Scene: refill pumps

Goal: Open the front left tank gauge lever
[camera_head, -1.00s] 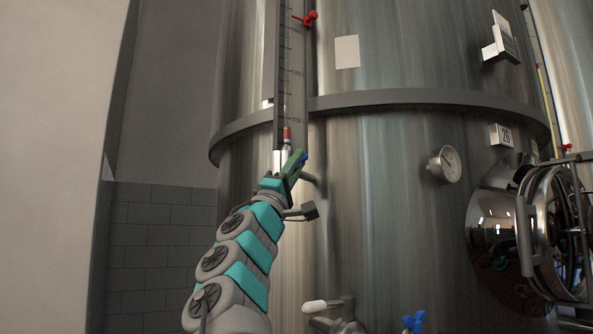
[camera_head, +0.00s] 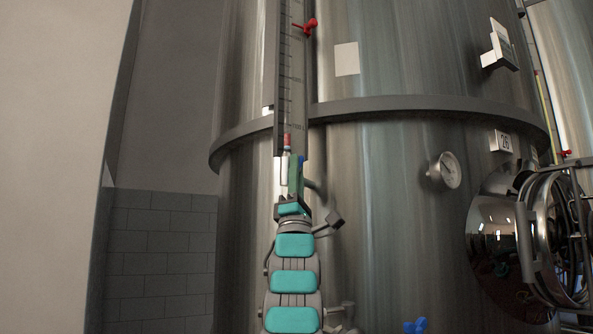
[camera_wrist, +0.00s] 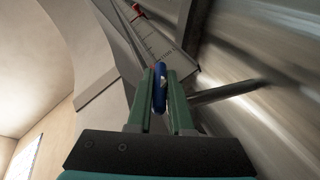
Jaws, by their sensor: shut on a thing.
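The tank gauge is a tall dark-edged scale (camera_head: 292,85) on the front of the steel tank, with a red-topped fitting (camera_head: 287,141) at its lower end. The blue lever (camera_wrist: 159,88) is between the green fingers of my gripper (camera_wrist: 161,92) in the wrist view. My gripper (camera_head: 295,172) is shut on the blue lever just below the gauge's lower end. In the head view the fingers hide most of the lever. A thin metal pipe (camera_wrist: 228,92) runs right from beside the fingers in the wrist view.
The steel tank (camera_head: 390,200) fills the middle, with a round dial (camera_head: 445,170) and a round hatch (camera_head: 555,235) at right. A blue handle (camera_head: 415,326) is low in front. A red valve handle (camera_head: 306,27) sits higher on the gauge. A wall (camera_head: 160,245) stands at left.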

